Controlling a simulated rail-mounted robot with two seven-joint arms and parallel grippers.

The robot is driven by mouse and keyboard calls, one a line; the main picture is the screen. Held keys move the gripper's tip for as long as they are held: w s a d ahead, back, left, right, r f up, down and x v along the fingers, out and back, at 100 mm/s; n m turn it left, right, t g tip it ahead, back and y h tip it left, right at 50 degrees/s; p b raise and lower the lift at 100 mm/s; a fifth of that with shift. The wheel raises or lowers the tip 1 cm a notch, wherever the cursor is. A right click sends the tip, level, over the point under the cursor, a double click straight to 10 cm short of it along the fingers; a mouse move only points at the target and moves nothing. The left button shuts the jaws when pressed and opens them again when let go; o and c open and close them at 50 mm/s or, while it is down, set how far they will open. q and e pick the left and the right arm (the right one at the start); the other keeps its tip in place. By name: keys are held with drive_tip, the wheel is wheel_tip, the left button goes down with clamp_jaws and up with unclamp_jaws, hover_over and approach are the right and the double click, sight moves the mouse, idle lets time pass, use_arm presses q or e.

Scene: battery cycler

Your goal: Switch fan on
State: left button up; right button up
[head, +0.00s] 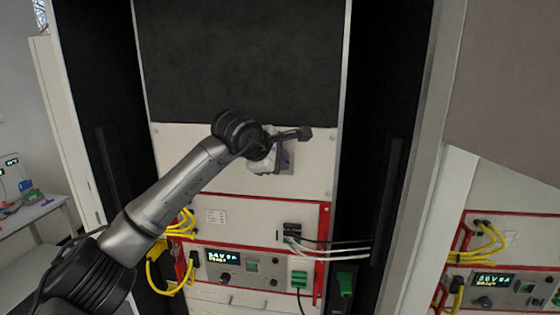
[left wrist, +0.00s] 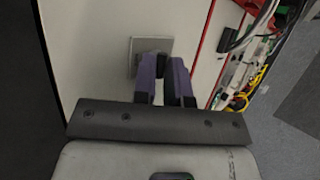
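A small square grey switch plate (head: 287,157) is mounted on the white upper panel of the rack. It also shows in the left wrist view (left wrist: 150,45), just beyond the fingertips, which hide its lower part. My left gripper (left wrist: 161,60) has two purple-sided fingers with a narrow gap between them and nothing held. In the head view the left gripper (head: 282,160) is in front of the plate, mostly hidden by its own wrist. I cannot tell whether the fingertips touch the plate. My right gripper is not in view.
Below the panel is a red-framed cycler unit (head: 240,262) with a lit display, yellow cables (head: 182,226) and white and black cables (head: 330,250). A similar unit (head: 505,285) stands at the right. A bench (head: 35,225) is at the far left.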

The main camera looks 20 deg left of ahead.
use_arm(q)
drive_tip(key=o, duration=0.4)
drive_tip(key=shift+f, duration=0.1)
